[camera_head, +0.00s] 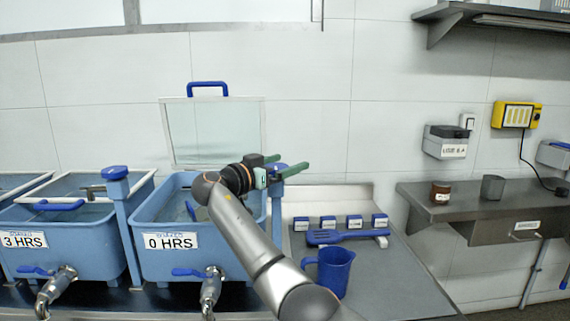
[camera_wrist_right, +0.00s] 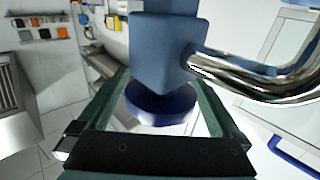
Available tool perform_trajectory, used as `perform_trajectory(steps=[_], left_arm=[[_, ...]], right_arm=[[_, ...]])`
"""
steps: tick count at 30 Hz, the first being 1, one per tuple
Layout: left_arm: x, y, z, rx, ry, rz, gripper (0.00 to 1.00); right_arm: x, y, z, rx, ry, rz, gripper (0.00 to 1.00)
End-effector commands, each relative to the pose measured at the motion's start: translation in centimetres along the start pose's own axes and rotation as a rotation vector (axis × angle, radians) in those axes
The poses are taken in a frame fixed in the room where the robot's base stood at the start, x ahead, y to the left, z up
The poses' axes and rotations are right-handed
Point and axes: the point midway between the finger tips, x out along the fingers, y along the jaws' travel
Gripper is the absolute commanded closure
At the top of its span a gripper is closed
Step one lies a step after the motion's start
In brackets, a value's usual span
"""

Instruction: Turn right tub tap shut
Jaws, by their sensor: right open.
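The right tub (camera_head: 153,262) is blue and carries a "0 HRS" label. A blue post (camera_head: 277,215) stands at its right side, topped by a round dark blue tap knob (camera_head: 280,167). My right gripper (camera_head: 284,164) is at the knob, its two green fingers open on either side. In the right wrist view the knob (camera_wrist_right: 160,104) lies between the spread fingers, with visible gaps. The post (camera_wrist_right: 163,45) and a chrome spout (camera_wrist_right: 250,80) are beyond it. No water stream can be made out. My left gripper is out of view.
The "3 HRS" tub (camera_head: 80,255) with its own tap knob (camera_head: 114,172) is left. Chrome drain valves (camera_head: 211,287) stick out in front. A blue jug (camera_head: 333,270) and blue scoop (camera_head: 335,237) sit on the right counter. A raised glass lid (camera_head: 215,132) stands behind.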

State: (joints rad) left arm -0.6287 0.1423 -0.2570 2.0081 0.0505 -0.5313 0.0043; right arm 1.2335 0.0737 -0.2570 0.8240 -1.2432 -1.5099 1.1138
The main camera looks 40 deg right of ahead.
Motion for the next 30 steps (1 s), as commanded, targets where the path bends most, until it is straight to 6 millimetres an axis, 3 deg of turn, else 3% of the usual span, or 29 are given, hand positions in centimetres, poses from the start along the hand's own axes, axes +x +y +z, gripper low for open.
perform_trajectory(steps=[5, 18, 24, 30], left_arm=[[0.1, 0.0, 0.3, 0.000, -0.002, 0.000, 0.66], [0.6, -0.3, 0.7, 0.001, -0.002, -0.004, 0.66], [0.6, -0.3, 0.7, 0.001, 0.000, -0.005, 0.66], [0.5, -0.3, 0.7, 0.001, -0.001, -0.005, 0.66]], right_arm=[[-1.7, -0.1, 0.1, 0.001, 0.001, -0.004, 0.00], [-10.5, -0.1, 0.1, 0.000, 0.000, -0.003, 0.00], [-12.3, 0.0, 0.0, 0.000, 0.001, 0.000, 0.00], [-12.5, 0.0, -0.1, 0.000, 0.001, 0.001, 0.00]])
